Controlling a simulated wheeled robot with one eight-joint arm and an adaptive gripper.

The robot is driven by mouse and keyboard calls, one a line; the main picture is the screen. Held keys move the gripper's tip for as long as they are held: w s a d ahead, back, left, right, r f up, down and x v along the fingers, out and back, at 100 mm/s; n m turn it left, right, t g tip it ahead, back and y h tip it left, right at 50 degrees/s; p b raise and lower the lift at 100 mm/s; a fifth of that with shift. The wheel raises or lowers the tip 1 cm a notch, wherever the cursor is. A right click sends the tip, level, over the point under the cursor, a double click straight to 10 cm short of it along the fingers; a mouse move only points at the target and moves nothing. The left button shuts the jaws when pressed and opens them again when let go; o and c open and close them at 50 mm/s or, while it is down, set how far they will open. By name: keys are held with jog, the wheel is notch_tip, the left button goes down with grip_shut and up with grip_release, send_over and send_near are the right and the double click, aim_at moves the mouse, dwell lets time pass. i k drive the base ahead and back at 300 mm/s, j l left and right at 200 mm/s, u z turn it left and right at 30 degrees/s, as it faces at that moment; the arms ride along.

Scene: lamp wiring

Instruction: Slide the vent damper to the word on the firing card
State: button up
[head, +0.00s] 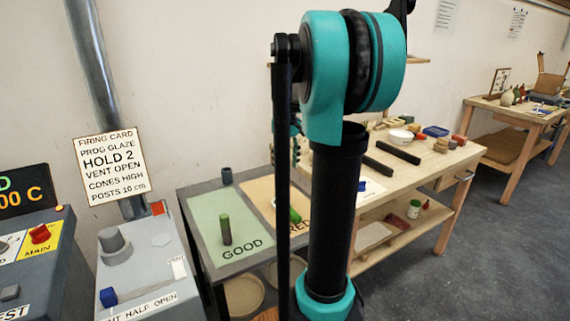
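The firing card (110,165) on the wall pipe reads PROG GLAZE, HOLD 2, VENT OPEN, CONES HIGH, POSTS 10 cm. Below it is a grey vent box (150,262) with a front label (150,305), on which HALF and OPEN are legible and SHUT is partly cut off. A small blue block (108,297), which looks like the damper's handle, sits at the left, by the SHUT end of the label. My arm stands in the middle of the view; its gripper fingers cannot be made out.
A grey control panel with a red MAIN switch (40,234) is left of the vent box. A grey knob (113,243) rises from the box's top. Right of it, a table has a green GOOD mat (206,240) with a green cylinder (225,229). A wooden workbench (440,165) stands behind.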

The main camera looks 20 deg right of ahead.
aim_at(108, 297)
jog(key=u, duration=1.35)
jog(key=z, duration=0.5)
jog(key=k, duration=0.5)
